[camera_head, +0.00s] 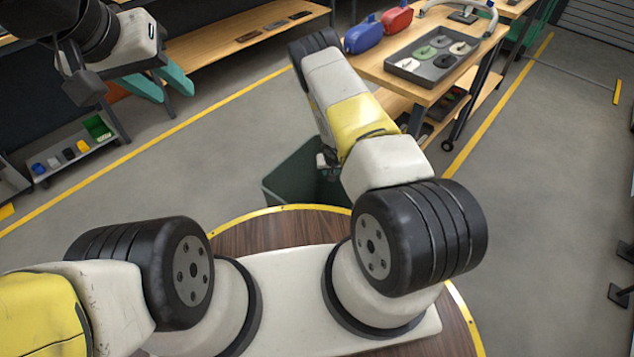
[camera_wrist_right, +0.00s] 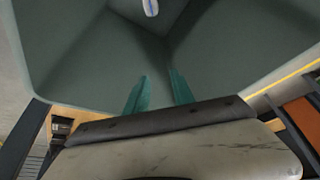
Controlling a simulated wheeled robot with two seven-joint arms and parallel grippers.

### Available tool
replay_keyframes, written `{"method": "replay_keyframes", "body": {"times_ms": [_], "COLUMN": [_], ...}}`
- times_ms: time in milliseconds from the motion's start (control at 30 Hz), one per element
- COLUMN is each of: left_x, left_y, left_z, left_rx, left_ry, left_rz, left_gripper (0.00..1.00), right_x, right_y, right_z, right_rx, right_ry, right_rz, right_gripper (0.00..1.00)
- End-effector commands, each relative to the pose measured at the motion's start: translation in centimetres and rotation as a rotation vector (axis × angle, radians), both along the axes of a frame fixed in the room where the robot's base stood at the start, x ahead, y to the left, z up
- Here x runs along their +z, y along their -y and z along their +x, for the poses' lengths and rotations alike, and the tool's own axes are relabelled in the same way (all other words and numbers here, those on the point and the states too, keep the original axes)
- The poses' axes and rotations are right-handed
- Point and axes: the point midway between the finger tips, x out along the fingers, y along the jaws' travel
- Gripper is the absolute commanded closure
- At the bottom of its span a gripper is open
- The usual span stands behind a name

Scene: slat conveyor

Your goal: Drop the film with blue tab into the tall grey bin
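The tall bin (camera_head: 283,185) is dark grey-green and stands on the floor just beyond my round wooden base. Its inner walls (camera_wrist_right: 80,50) fill most of the right wrist view. A small pale item with a blue mark (camera_wrist_right: 151,7), which looks like the film with blue tab, is inside the bin, apart from my fingers and partly cut off by the frame edge. My right gripper (camera_wrist_right: 158,75) points into the bin, its teal fingers apart with nothing between them. In the head view my right arm mostly hides it. My left gripper (camera_head: 177,98) is raised at the upper left, open and empty.
A wooden table (camera_head: 440,92) at the upper right bears a dark tray (camera_head: 436,70) of small items, a blue pouch (camera_head: 364,36) and a red pouch (camera_head: 397,20). A low shelf (camera_head: 85,152) with small containers stands at left. Open floor lies between.

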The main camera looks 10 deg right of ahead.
Motion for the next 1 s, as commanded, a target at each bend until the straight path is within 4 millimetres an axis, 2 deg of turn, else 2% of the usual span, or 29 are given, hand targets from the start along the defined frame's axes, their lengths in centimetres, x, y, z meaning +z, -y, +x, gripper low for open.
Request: {"method": "replay_keyframes", "body": {"times_ms": [267, 500, 700, 1000], "left_x": [0.0, 0.0, 0.0, 0.0], "left_y": [0.0, 0.0, 0.0, 0.0], "left_z": [0.0, 0.0, 0.0, 0.0], "left_rx": [0.000, 0.000, 0.000, 0.000], "left_ry": [0.000, 0.000, 0.000, 0.000], "left_rz": [0.000, 0.000, 0.000, 0.000], "left_gripper": [0.64, 0.64, 0.64, 0.64], "right_x": [0.7, 4.4, 6.7, 7.2], "right_y": [0.0, -0.1, -0.2, -0.2], "right_z": [-0.2, -1.8, -2.8, -3.1], "right_rx": [0.000, -0.001, -0.001, 0.001], "right_ry": [0.000, 0.001, -0.001, 0.000], "right_rz": [0.000, 0.001, 0.000, 0.000], "right_gripper": [0.70, 0.70, 0.70, 0.70]}}
